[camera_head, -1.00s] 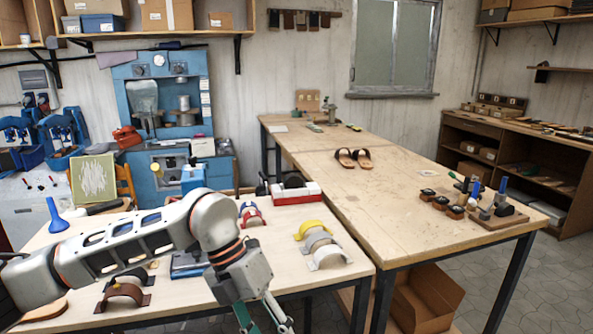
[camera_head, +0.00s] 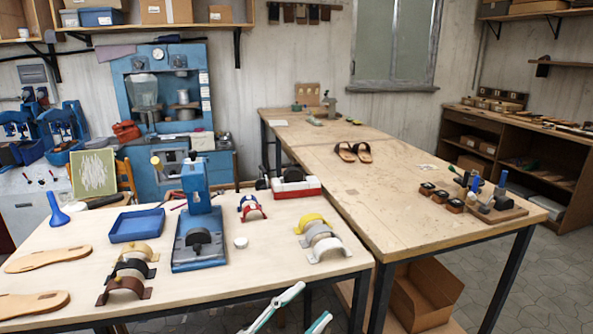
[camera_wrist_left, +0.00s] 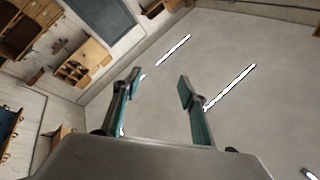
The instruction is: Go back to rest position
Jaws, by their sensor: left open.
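My left gripper (camera_head: 305,308) shows at the bottom edge of the head view, in front of the near table's front edge. Its two teal-and-grey fingers are apart, with nothing between them. The left wrist view also shows the open, empty fingers (camera_wrist_left: 157,90), with the pale ceiling and its light strips behind them. The left arm's links are out of the head view. My right gripper is in neither view.
The near table (camera_head: 330,205) holds a blue press (camera_head: 199,240), a blue tray (camera_head: 137,225), wooden soles (camera_head: 48,258) and several curved straps (camera_head: 322,243). A pair of sandals (camera_head: 353,152) lies on the long table (camera_head: 385,205). A cardboard box (camera_head: 425,295) stands beneath it.

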